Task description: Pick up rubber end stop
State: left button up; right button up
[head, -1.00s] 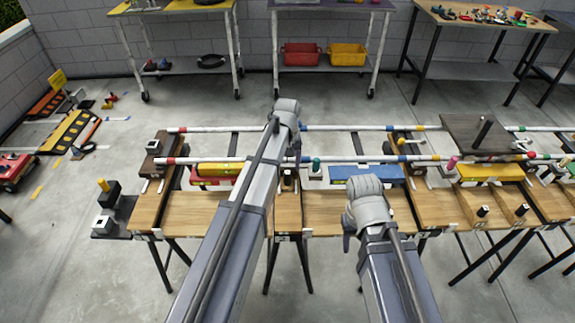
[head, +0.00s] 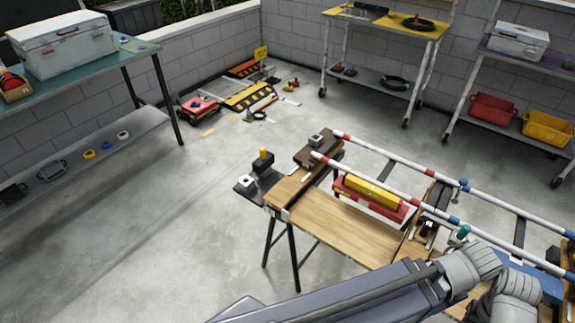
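I cannot tell for sure which part is the rubber end stop. Candidates stand at the left end of the wooden bench (head: 340,229): a black block with a yellow knob (head: 263,160), a small pale block with a dark top (head: 246,183) on a dark plate (head: 240,188), and a grey-topped block (head: 316,140) on a brown mount by the rails. My two arms come in at the lower right, their grey wrist ends over the bench's right part, well away from these blocks. The fingers of both grippers are not visible.
Two striped rails (head: 385,177) run along the bench above a yellow and red block (head: 372,192). A green-topped bench (head: 90,68) with a white cooler box stands at the left. A yellow-topped cart (head: 388,24) stands behind.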

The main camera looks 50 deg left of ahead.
aim_at(267, 159)
jog(key=u, duration=2.05)
